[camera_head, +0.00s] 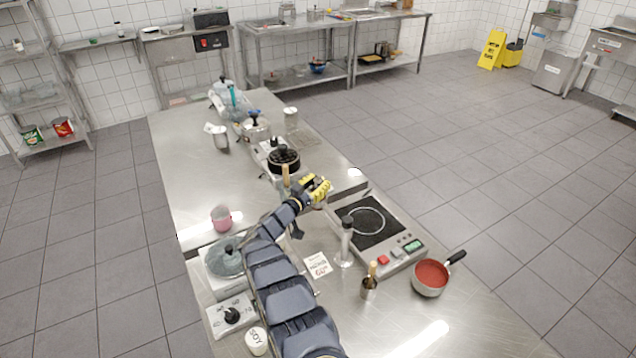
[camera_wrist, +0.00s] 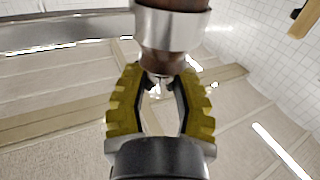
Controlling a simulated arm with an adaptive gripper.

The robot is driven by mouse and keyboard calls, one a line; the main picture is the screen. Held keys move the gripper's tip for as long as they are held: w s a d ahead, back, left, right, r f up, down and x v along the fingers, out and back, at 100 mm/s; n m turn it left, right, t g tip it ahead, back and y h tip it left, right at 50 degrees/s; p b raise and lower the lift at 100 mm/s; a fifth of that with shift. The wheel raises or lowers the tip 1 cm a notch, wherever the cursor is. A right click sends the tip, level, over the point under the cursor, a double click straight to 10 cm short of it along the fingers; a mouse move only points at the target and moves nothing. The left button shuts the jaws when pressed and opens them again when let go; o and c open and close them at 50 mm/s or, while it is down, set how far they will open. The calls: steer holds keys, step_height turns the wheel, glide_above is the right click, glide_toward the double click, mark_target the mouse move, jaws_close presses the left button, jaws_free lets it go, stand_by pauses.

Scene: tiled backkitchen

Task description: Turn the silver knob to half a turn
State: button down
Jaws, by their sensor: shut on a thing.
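My gripper (camera_head: 319,188) has yellow ribbed fingers and sits over the middle of the steel counter, by the back edge of the hot plate. In the wrist view, my gripper (camera_wrist: 160,72) has its fingertips drawn in on the lower end of a round metal piece, which I take for the silver knob (camera_wrist: 172,27). It has a bright silver band and a darker brownish lower part. The fingertips hide part of the contact. In the head view my fingers and arm cover the knob, so its turn angle cannot be told.
A hot plate (camera_head: 398,240) with a red button lies right of my gripper. A black-lidded pot (camera_head: 284,160) stands just behind. A pan of red sauce (camera_head: 432,278), a steel pestle-like stand (camera_head: 346,240) and a pink cup (camera_head: 221,218) stand nearby.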

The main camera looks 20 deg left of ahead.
steer(key=shift+f+m+h, duration=0.1)
steer(key=shift+m+h, duration=0.2)
steer(key=shift+h, duration=0.2)
steer(key=shift+g+h, duration=0.3)
steer(key=c, duration=0.8)
jaws_free()
steer(key=shift+v, duration=3.75)
